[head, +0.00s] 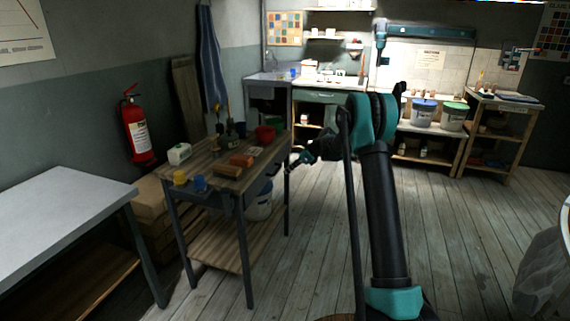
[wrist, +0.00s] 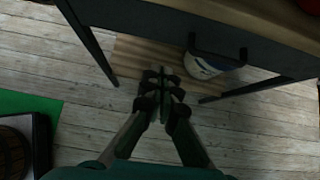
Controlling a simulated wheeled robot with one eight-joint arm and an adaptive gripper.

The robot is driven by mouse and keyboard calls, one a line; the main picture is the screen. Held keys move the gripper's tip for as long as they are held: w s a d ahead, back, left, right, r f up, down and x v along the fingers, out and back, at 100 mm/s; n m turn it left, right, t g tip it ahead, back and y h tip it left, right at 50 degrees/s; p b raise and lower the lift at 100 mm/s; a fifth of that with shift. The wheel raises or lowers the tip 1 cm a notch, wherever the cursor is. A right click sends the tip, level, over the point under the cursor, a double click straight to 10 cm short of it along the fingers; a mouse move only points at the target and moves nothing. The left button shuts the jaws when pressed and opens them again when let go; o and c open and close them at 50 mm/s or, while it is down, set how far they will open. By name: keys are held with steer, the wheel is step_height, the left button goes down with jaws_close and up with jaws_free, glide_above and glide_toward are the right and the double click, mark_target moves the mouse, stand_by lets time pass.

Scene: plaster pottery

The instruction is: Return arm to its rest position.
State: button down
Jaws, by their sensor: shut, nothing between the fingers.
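My arm stands folded in the middle of the head view, with its teal elbow joint high up. My gripper (head: 294,163) points left, beside the right edge of the wooden work table (head: 224,176). In the wrist view my gripper (wrist: 164,78) is shut and empty, its fingertips together. Below and beyond it the wrist view shows the plank floor, the table's lower shelf (wrist: 142,56) and a white bucket (wrist: 205,66). Nothing is seen touching the fingers.
A grey-topped table (head: 62,212) stands at left. Shelves with buckets (head: 423,112) line the back.

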steer(key=s+d+r+n+h, duration=0.25)
steer(key=s+d+n, duration=0.25)
steer(key=s, duration=0.7)
steer(key=s+d+r+n+h, duration=0.2)
steer(key=s+d+r+n, duration=0.25)
steer(key=s, duration=0.85)
steer(key=s+d+f+n+h, duration=0.1)
steer(key=s+d+f+n, duration=0.1)
steer(key=s, duration=0.7)
steer(key=s+d+f+n+t+h, duration=0.1)
steer(key=s+d+f+n, duration=0.2)
steer(key=s, duration=0.6)
steer(key=s+d+f+n+h, duration=0.2)
steer(key=s+d+n, duration=0.3)
steer(key=s+n, duration=0.2)
steer(key=shift+s+d+f, duration=0.25)
steer(key=shift+s+f, duration=0.1)
steer(key=shift+s, duration=0.85)
